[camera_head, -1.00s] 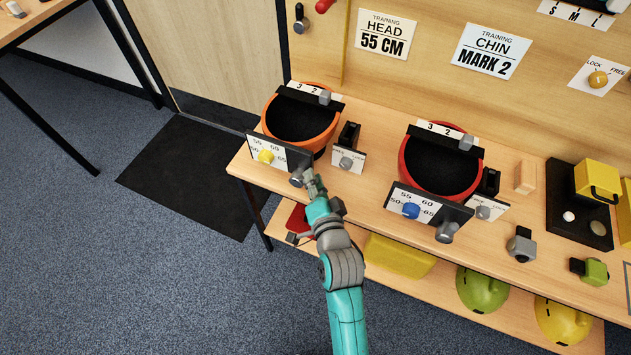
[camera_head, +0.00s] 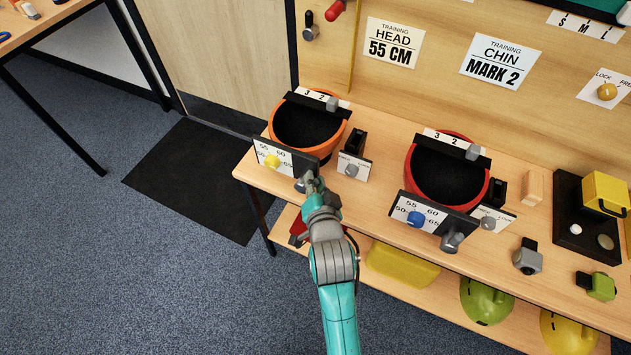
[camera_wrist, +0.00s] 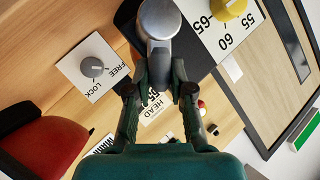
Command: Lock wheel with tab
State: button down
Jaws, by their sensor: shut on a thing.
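The orange helmet shell (camera_head: 335,140) stands upside down on the bench. Its black-backed dial plate (camera_head: 290,160) has a yellow pointer (camera_head: 272,161) and a grey wheel at its lower right corner. My gripper (camera_head: 312,184) is at that wheel and mostly covers it. In the wrist view the grey wheel (camera_wrist: 158,22) sits at the top between my fingers, and my gripper (camera_wrist: 160,80) is shut on it. The grey lock tab (camera_wrist: 92,67) is on a white FREE/LOCK card to the left, apart from my fingers. It also shows in the head view (camera_head: 352,170). Its exact setting is hard to read.
A red helmet shell (camera_head: 410,175) with a similar blue-pointer plate (camera_head: 416,218) stands to the right. A grey block (camera_head: 527,260) lies near the front edge. Helmets and a yellow case (camera_head: 402,266) are on the lower shelf.

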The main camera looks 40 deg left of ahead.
jog(key=c, duration=1)
grip_release()
jog(key=v, duration=1.2)
jog(key=shift+f, duration=0.1)
